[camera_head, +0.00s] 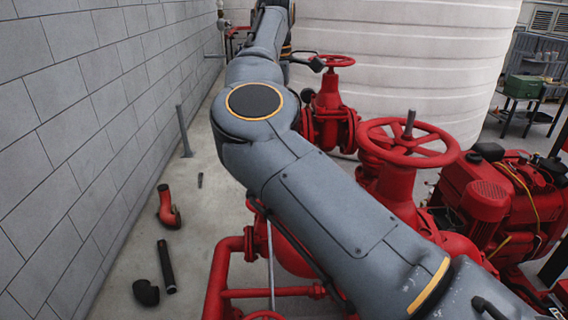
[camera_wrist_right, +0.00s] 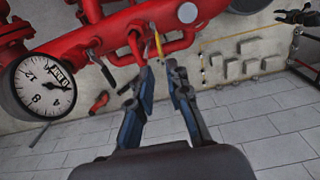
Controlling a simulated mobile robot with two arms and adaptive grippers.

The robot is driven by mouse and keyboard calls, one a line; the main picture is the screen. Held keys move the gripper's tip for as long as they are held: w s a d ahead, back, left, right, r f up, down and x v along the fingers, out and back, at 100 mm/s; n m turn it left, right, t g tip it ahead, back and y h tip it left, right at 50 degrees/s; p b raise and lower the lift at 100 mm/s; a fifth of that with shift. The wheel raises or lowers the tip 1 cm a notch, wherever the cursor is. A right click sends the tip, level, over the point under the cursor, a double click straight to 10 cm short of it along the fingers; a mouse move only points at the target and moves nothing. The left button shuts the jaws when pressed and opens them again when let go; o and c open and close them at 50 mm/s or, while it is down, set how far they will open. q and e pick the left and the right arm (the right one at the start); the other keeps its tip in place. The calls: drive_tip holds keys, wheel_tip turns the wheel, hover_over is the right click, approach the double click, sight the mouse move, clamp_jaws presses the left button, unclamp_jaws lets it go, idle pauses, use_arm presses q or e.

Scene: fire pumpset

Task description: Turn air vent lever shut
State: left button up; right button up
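My right gripper (camera_wrist_right: 160,66) shows in the right wrist view with its two fingers apart and nothing seen held between them. A small yellow lever (camera_wrist_right: 158,45) sits just beyond the fingertips, beside a red pipe fitting (camera_wrist_right: 136,46). I cannot tell whether a finger touches the lever. A dark handle (camera_wrist_right: 101,68) hangs on the red pipework left of the fingers. In the head view my right arm crosses from the bottom right to the top and hides much of the pipework.
A white pressure gauge (camera_wrist_right: 44,88) is close on the left in the wrist view. In the head view red handwheels (camera_head: 408,142) and a red engine (camera_head: 495,200) stand at the right. Loose pipe pieces (camera_head: 166,266) lie on the floor by the grey block wall (camera_head: 70,130).

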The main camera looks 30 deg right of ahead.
wheel_tip(320, 180, down, 12)
drive_tip(key=p, duration=0.2)
drive_tip(key=shift+d+f+p, duration=0.1)
drive_tip(key=shift+f+p, duration=0.1)
drive_tip(key=shift+p, duration=0.2)
clamp_jaws()
